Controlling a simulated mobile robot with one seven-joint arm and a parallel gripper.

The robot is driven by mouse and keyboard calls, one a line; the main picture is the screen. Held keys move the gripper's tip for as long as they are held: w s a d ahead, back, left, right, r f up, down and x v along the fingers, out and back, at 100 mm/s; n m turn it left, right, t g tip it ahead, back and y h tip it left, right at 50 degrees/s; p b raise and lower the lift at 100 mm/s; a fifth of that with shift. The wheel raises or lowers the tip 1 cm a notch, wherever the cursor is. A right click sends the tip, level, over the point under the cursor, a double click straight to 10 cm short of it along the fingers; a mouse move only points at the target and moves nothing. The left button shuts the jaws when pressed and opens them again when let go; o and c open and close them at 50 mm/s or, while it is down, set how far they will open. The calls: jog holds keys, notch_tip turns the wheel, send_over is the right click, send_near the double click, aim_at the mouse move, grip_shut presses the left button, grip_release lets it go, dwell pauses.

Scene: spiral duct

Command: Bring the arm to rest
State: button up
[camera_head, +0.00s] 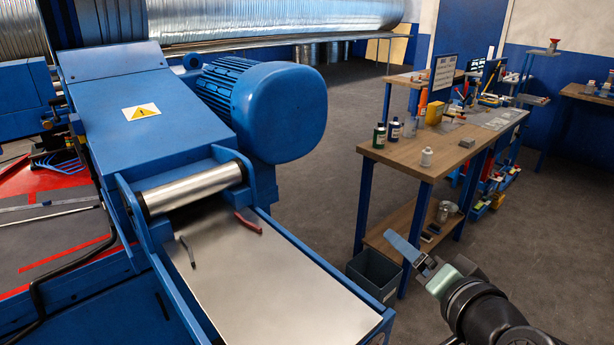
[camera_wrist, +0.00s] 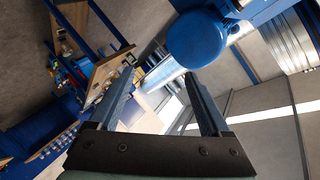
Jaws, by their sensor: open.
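My gripper (camera_head: 405,250) shows at the lower right of the head view, held in the air in front of the workbench, with my dark arm behind it. In the wrist view my gripper (camera_wrist: 160,88) has its two blue-grey fingers apart, with nothing between them. It touches nothing that I can see. Most of my arm is outside the head view.
A blue machine (camera_head: 140,105) with a motor (camera_head: 275,108) and a metal sheet bed (camera_head: 270,285) fills the left. Red-handled pliers (camera_head: 248,223) lie on the bed. A wooden workbench (camera_head: 400,155) with bottles and tools stands right. A dark bin (camera_head: 373,275) is below. Grey floor is open beyond.

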jog(key=w+a+r+n+t+h, duration=0.1)
jog(key=a+r+n+t, duration=0.15)
jog(key=r, duration=0.45)
jog(key=a+r+n+t+h, duration=0.1)
jog(key=a+r, duration=0.2)
jog(key=r, duration=0.3)
jog(key=s+a+r+n+t, duration=0.2)
jog(key=s+a+r+t, duration=0.3)
jog(key=r, duration=0.7)
jog(key=s+a+r+n+t, duration=0.2)
jog(key=s+a+r+t, duration=0.2)
jog(key=s+a+r, duration=0.3)
jog(key=s+r, duration=0.3)
jog(key=r, duration=0.1)
jog(key=shift+s+a+r+t, duration=0.15)
jog(key=shift+a+r+t, duration=0.15)
jog(key=shift+r+t, duration=0.1)
